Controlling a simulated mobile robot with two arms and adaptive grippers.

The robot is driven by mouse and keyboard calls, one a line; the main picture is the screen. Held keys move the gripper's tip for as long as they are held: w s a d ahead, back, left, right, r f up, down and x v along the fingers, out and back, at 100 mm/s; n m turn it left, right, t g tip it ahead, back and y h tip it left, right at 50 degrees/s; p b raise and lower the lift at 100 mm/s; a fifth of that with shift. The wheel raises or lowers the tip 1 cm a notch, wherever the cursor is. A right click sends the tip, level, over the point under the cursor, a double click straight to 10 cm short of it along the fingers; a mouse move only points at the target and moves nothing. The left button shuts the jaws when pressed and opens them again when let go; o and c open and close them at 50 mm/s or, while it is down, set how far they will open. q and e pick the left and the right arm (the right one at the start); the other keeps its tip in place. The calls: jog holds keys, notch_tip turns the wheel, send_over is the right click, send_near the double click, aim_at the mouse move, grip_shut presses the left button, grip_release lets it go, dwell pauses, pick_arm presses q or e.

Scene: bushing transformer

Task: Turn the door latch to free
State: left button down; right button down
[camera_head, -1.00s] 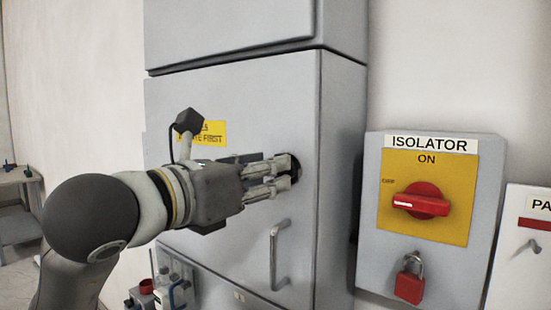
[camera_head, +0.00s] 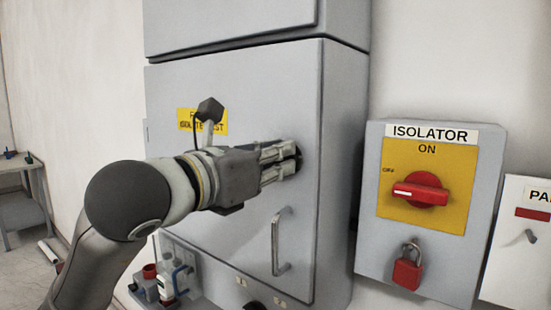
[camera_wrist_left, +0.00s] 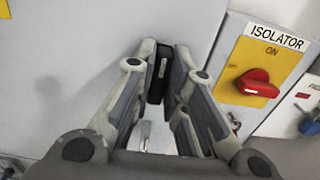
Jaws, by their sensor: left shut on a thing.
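The door latch is a small black knob (camera_head: 298,157) near the right edge of the grey cabinet door (camera_head: 240,85). In the left wrist view the latch (camera_wrist_left: 158,78) shows as a dark upright bar between my fingers. My left gripper (camera_head: 290,160) is at the latch, its two fingers shut on it, one on each side; in the left wrist view the gripper (camera_wrist_left: 162,80) points straight at the door. The fingers hide most of the latch in the head view. A grey bar handle (camera_head: 278,242) is on the door below. My right gripper is out of view.
An isolator box (camera_head: 370,250) with a red rotary switch (camera_head: 420,190) and a red padlock (camera_head: 407,270) is on the wall at right. A yellow label (camera_head: 187,120) is on the door behind my wrist. Bottles and containers (camera_head: 170,280) stand low at left.

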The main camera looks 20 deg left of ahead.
pick_arm(q)
jog(key=shift+d+f+m+b, duration=0.1)
jog(key=shift+f+m+b, duration=0.05)
jog(key=shift+m+b, duration=0.8)
jog(key=shift+f+m+b, duration=0.1)
jog(key=shift+m+b, duration=0.65)
jog(key=shift+b, duration=0.25)
jog(key=m+b, duration=0.2)
jog(key=shift+m, duration=0.4)
jog(key=m+b, duration=0.2)
jog(key=shift+m, duration=0.3)
jog(key=m+b, duration=0.2)
jog(key=m, duration=0.2)
jog(key=shift+d, duration=0.1)
jog(key=m, duration=0.3)
jog(key=shift+m+b, duration=0.3)
jog(key=shift+b, duration=0.05)
jog(key=shift+m, duration=0.7)
jog(key=shift+s, duration=0.1)
jog(key=c, duration=1.5)
grip_release()
jog(key=shift+o, duration=0.2)
jog(key=shift+d, duration=0.1)
